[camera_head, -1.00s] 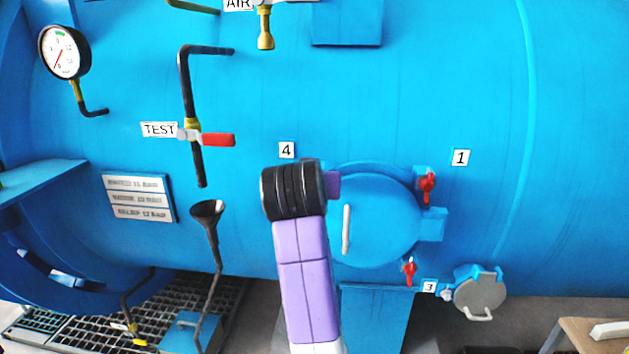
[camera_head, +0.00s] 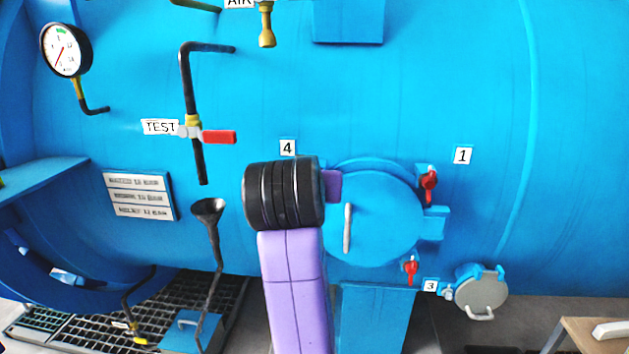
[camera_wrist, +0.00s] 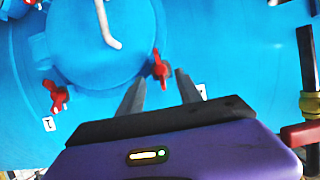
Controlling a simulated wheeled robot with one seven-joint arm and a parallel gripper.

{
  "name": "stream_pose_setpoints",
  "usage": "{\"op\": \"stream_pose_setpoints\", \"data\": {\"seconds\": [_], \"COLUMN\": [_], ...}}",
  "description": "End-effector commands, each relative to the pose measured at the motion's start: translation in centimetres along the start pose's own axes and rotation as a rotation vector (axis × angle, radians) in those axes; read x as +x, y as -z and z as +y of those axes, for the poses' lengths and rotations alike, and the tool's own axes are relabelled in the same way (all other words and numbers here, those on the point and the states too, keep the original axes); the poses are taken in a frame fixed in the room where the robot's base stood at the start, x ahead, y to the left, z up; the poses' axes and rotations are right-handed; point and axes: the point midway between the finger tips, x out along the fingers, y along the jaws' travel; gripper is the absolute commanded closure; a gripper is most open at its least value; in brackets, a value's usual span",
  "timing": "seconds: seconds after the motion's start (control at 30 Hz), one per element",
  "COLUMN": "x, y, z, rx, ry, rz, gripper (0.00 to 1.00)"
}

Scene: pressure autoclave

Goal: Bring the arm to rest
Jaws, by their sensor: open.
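My arm (camera_head: 294,290), purple with a black joint (camera_head: 284,194), is raised in front of the blue autoclave in the head view. It covers the left edge of the round hatch. My gripper is hidden behind the arm there. In the wrist view, my gripper (camera_wrist: 159,90) shows two grey fingers spread apart with nothing between them. The fingers point toward the blue vessel wall, near a red hatch clamp (camera_wrist: 161,68); I cannot tell the exact distance.
The round blue hatch (camera_head: 385,225) has a pale handle and red clamps (camera_head: 429,185) at its right. The red TEST valve (camera_head: 218,137), a funnel pipe (camera_head: 209,212) and a gauge (camera_head: 66,50) stand left. A wooden table corner (camera_head: 590,332) is at lower right.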

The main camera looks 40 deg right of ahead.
Motion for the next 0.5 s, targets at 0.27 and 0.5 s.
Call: {"op": "stream_pose_setpoints", "data": {"seconds": [0.27,0.5], "x": [-1.42,-1.39], "y": [-0.04,-0.03], "z": [-0.01,-0.01], "rx": [-0.001,-0.001], "ry": [0.001,0.000], "rz": [-0.001,0.000], "gripper": [0.58,0.58]}}
